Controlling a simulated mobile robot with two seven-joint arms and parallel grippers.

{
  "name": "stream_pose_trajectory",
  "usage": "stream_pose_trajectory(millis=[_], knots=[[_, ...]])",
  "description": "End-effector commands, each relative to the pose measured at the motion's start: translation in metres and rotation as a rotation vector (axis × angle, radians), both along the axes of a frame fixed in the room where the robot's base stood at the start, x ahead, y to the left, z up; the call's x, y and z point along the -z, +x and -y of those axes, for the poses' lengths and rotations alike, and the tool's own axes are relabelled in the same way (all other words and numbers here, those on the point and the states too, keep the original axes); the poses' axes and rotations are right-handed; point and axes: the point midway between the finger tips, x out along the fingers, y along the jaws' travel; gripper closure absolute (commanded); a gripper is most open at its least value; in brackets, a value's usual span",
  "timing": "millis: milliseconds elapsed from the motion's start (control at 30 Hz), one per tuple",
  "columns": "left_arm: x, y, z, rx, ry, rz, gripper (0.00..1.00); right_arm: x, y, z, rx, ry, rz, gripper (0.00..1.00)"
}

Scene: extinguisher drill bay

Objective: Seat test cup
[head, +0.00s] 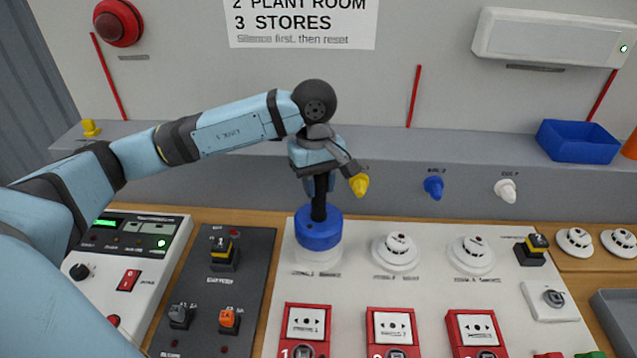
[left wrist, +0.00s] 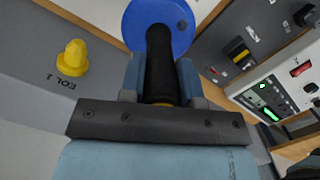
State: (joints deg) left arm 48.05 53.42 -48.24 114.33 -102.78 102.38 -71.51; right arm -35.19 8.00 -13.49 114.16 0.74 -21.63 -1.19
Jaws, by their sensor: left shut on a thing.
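The test cup is a blue cap (head: 318,235) on a black handle, with a pale, clear-looking lower part below the blue. It stands about upright over the leftmost detector spot on the white panel (head: 430,290). My left gripper (head: 320,186) is above it, shut on the black handle. In the left wrist view the blue cap (left wrist: 138,28) is beyond the fingers (left wrist: 160,82), with the handle between them. The cup hides the detector spot, and I cannot tell if it touches the panel. Two white detectors, middle (head: 397,252) and right (head: 471,254), stand uncovered. My right gripper is out of view.
Yellow (head: 359,185), blue (head: 433,187) and white (head: 505,190) plugs stick out behind the panel. Red call points (head: 305,327) line the front. A dark switch panel (head: 222,290) and a grey control box (head: 130,262) lie left. A blue bin (head: 577,142) sits on the ledge.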

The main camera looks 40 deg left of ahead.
Motion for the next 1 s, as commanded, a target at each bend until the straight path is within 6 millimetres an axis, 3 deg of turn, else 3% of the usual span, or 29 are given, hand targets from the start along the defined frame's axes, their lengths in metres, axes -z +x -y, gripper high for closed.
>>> stream_pose_trajectory(millis=[1000], knots=[[-0.0006,0.0003,0.0,0.0,-0.001,0.001,1.0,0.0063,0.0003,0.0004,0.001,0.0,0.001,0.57]])
